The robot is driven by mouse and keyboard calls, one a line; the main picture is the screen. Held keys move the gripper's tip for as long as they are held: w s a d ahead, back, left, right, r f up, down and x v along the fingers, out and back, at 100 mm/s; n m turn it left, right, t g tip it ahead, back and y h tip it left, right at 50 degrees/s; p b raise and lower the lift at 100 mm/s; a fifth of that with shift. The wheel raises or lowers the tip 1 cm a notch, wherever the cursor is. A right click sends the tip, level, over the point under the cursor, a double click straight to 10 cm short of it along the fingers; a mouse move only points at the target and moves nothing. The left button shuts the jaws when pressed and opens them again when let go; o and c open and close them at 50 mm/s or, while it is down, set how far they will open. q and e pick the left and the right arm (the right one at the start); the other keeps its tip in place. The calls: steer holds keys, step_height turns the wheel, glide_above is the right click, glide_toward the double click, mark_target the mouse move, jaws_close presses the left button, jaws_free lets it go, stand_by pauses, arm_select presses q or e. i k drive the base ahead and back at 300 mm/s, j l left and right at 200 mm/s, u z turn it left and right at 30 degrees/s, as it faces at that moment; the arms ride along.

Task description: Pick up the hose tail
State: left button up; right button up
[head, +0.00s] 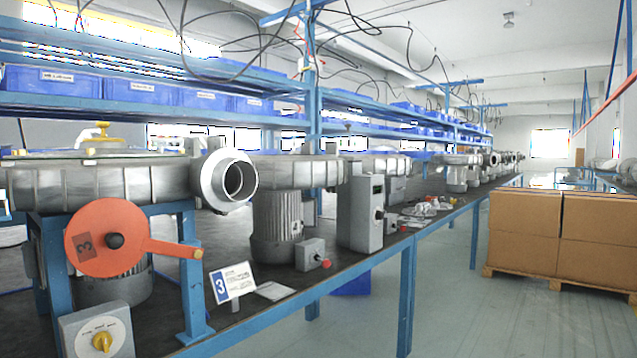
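I cannot pick out a hose tail for certain in the head view. Several small metal parts (428,208) lie on the bench past the grey control box, too small to tell apart. The nearest blower (100,182) stands at the left on a blue frame, and its round silver outlet (212,180) opens toward the right. An orange disc (90,232) with a lever and the number 3 is in front of this blower. Neither of my grippers is in view.
The long dark bench (190,338) with a blue edge runs away to the right. A numbered card (231,283), a small grey box with a red knob (310,254) and a grey control box (361,212) stand on it. Cartons (524,231) sit on a pallet across the open aisle.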

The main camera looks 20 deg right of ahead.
mark_target(233, 180)
steer(key=i+l+u, duration=0.1)
steer(key=l, duration=0.45)
steer(key=i+l+u, duration=0.1)
steer(key=l, duration=0.45)
steer(key=i+l+u, duration=0.1)
steer(key=l, duration=0.45)
steer(key=i+l+u, duration=0.1)
steer(key=l, duration=0.45)
steer(key=i, duration=0.1)
